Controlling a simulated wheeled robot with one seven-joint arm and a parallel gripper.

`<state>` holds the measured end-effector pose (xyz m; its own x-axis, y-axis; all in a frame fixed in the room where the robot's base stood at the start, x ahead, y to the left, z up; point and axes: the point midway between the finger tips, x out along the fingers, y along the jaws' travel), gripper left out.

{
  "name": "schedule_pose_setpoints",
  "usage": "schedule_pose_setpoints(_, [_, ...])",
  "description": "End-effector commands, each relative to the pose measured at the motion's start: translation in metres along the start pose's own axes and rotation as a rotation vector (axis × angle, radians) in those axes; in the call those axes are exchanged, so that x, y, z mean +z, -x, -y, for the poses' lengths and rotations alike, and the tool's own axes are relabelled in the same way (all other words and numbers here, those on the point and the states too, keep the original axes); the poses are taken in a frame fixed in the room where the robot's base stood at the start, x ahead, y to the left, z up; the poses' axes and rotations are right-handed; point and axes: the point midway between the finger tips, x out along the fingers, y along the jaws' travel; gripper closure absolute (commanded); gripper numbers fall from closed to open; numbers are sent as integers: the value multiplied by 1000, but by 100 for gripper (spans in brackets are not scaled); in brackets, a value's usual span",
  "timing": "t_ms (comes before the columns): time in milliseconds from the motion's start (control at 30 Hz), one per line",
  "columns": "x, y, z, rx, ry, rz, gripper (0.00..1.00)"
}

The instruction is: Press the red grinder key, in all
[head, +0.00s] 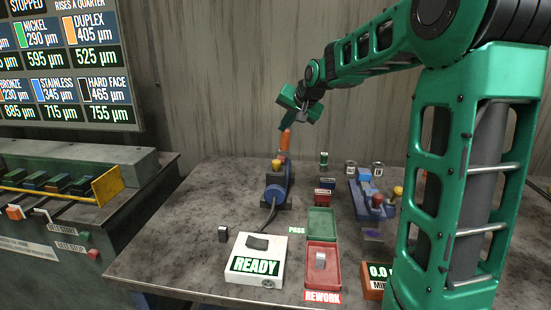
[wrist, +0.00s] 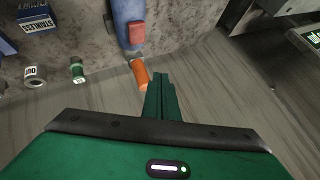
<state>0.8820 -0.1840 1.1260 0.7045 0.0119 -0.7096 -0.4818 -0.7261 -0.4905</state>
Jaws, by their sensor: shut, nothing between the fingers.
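The blue grinder (head: 274,194) stands at the back left of the bench, with an orange cylinder (head: 285,141) at its far end. In the wrist view the red key (wrist: 137,32) sits on the end of the blue grinder body (wrist: 127,12), beside the orange cylinder (wrist: 140,74). The key is hard to make out in the head view. My gripper (head: 284,124) is above and behind the grinder, close over the orange cylinder. Its green fingers (wrist: 160,88) are shut and empty. In the wrist view their tips lie just beside the cylinder, apart from the red key.
A white READY box (head: 270,246) and red REWORK tray (head: 322,283) stand in front, with a green PASS tray (head: 321,222) behind. Another blue device (head: 366,190) with knobs stands right. A green spool (wrist: 77,68) and a light roll (wrist: 35,75) stand near the wall.

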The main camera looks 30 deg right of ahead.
Motion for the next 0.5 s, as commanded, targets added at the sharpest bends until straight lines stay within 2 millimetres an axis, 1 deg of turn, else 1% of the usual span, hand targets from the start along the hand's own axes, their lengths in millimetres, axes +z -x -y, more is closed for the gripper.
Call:
schedule_pose_setpoints(133, [-6,-3,6,-17,-10,-8,100])
schedule_pose_setpoints(500, [-4,-4,6,-17,-9,-7,100])
